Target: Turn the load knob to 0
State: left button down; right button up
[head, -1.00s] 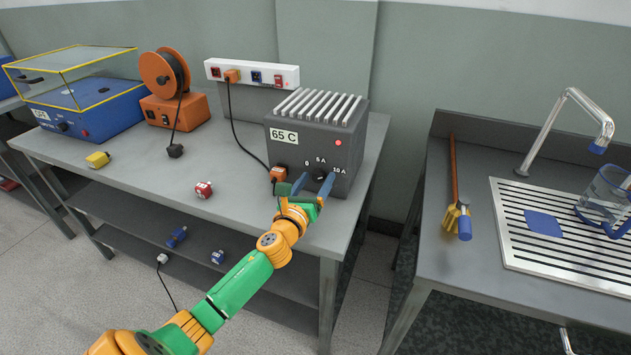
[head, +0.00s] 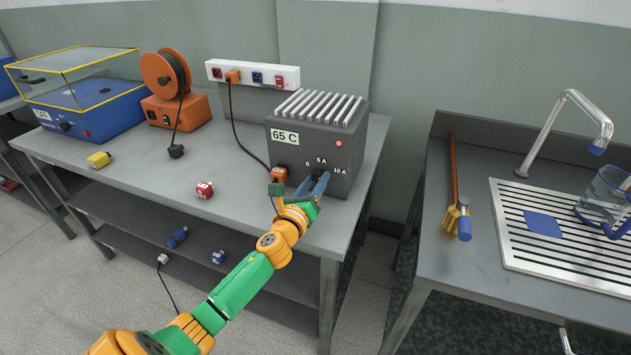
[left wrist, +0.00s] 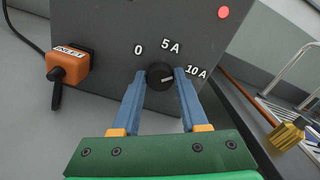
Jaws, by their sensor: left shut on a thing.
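The dark grey load box (head: 316,150) stands on the left bench, its label reading 65 C. Its black load knob (left wrist: 160,76) sits below the marks 0, 5 A and 10 A. In the left wrist view the knob's pale pointer line is turned to the right, toward the 10 A side. My left gripper (head: 313,182) is at the front face. In the left wrist view its two blue fingers (left wrist: 159,78) are shut on the knob, one on each side. In the head view the fingers mostly hide the knob. My right gripper is not in view.
An orange INLET plug (left wrist: 68,66) is in the box left of the knob, with a cable to the power strip (head: 252,74). A red plug (head: 204,190) and a yellow plug (head: 98,160) lie on the bench. A sink bench (head: 470,255) stands right, across a gap.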

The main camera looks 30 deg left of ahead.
pick_arm(q)
jog(key=n, duration=1.1)
jog(key=shift+p, duration=0.4)
jog(key=n+p, duration=0.1)
jog(key=n, duration=0.4)
jog(key=n+p, duration=0.1)
jog(key=n, duration=0.4)
jog(key=shift+f, duration=0.1)
jog(key=shift+n, duration=0.5)
jog(key=shift+c, duration=2.1)
grip_release()
